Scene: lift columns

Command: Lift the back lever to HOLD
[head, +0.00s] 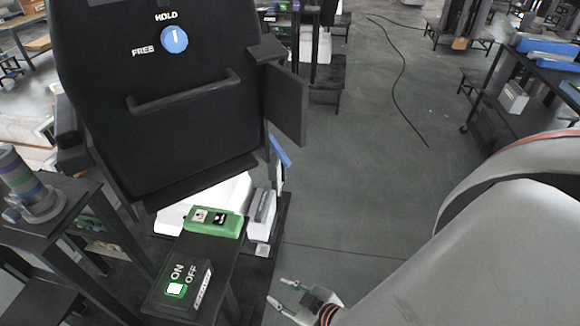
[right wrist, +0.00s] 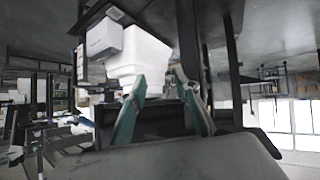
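The black back panel (head: 170,125) fills the upper left of the head view. It carries a round blue knob (head: 174,40) with a white mark pointing up, roughly towards the printed HOLD; the other label is at its lower left. A dark bar handle (head: 184,93) crosses the panel below the knob. I cannot tell which of these is the lever. My right gripper (head: 279,291) is low in the head view, right of and well below the panel, touching nothing visible. In the right wrist view its fingers (right wrist: 163,88) are apart and empty. My left gripper is not in view.
A green box (head: 214,222) and a black ON/OFF switch box (head: 180,290) stand below the panel. A grey banded cylinder (head: 30,188) stands on a dark side table at left. A black armrest-like block (head: 286,103) juts right. Open floor (head: 345,170) lies right of the panel.

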